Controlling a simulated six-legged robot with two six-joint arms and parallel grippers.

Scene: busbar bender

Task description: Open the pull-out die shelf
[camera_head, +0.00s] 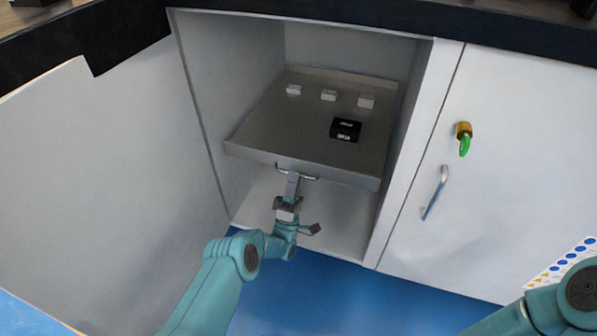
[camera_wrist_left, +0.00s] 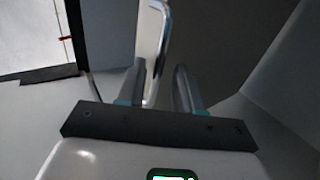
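The pull-out die shelf (camera_head: 280,125) is a grey metal tray inside the open cabinet bay, its front edge near the opening. Its bar handle (camera_head: 312,177) is on the front lip. My left gripper (camera_head: 293,178) is at the left part of this handle. In the left wrist view, the two fingers (camera_wrist_left: 160,85) stand apart, and the bright handle bar (camera_wrist_left: 153,40) runs between them, close to the left finger. Whether they touch it cannot be told. My right gripper is out of view; only part of my right arm shows at lower right.
Three small light blocks (camera_head: 328,95) and a black block (camera_head: 345,129) sit on the shelf. Bay walls flank it. A closed door (camera_head: 500,170) with a handle (camera_head: 435,193) and a lock with a green key (camera_head: 464,145) is at right. The blue floor in front is clear.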

